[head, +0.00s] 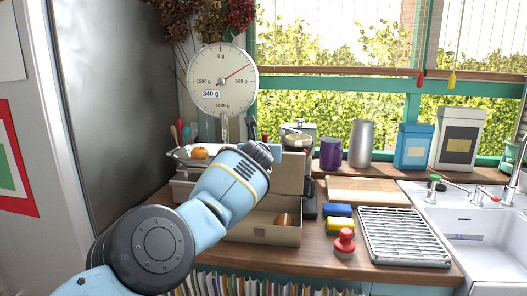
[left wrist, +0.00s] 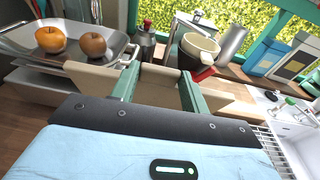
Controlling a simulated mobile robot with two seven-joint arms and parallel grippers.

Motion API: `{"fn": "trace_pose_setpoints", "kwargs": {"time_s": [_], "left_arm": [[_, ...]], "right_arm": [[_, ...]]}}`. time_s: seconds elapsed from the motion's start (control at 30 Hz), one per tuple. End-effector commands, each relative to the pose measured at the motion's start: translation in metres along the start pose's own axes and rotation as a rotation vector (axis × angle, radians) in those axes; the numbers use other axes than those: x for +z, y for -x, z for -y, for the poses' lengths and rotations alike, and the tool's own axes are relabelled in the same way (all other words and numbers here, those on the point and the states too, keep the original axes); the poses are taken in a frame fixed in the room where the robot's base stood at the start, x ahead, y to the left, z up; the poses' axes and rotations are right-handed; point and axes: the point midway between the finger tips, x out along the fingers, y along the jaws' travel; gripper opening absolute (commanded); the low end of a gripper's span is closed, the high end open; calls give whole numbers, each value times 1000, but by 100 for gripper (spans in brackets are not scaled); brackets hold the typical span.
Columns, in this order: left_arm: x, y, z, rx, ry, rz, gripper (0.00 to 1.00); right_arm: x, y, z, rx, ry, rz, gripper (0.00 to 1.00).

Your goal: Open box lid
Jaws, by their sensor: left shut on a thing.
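The beige box (head: 262,232) stands on the wooden counter with its front wall facing me. Its lid (head: 289,174) is raised at the back, roughly upright, and the inside is partly visible. The lid also shows as a beige panel in the left wrist view (left wrist: 86,76). My left gripper (left wrist: 160,76) is shut on the lid, with its green fingers at the panel. In the head view my left arm hides the fingers and the left part of the box. My right gripper is in neither view.
A scale (head: 222,80) with a fruit pan (left wrist: 70,50) stands behind left. A sink (head: 480,235) is farther right.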

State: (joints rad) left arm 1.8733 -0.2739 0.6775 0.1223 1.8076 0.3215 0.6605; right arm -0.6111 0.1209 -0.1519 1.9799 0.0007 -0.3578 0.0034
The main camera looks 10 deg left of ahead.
Motion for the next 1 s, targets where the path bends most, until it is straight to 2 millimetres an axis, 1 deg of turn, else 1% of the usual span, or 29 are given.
{"fn": "trace_pose_setpoints", "kwargs": {"time_s": [0.03, 0.5, 0.53, 0.6, 0.7, 1.0], "left_arm": [[4, 1, 2, -4, -2, 2, 4], [3, 1, 3, -8, -6, -7, 4], [3, 1, 3, -8, -6, -7, 46], [2, 1, 3, -8, -5, -7, 56], [1, 1, 3, -7, -4, -9, 67], [0, 1, 3, -7, -3, -12, 67]], "right_arm": [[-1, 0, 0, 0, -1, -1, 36], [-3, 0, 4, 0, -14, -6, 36], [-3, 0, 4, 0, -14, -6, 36], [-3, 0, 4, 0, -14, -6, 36], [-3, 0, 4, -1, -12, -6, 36], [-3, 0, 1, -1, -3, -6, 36]]}}
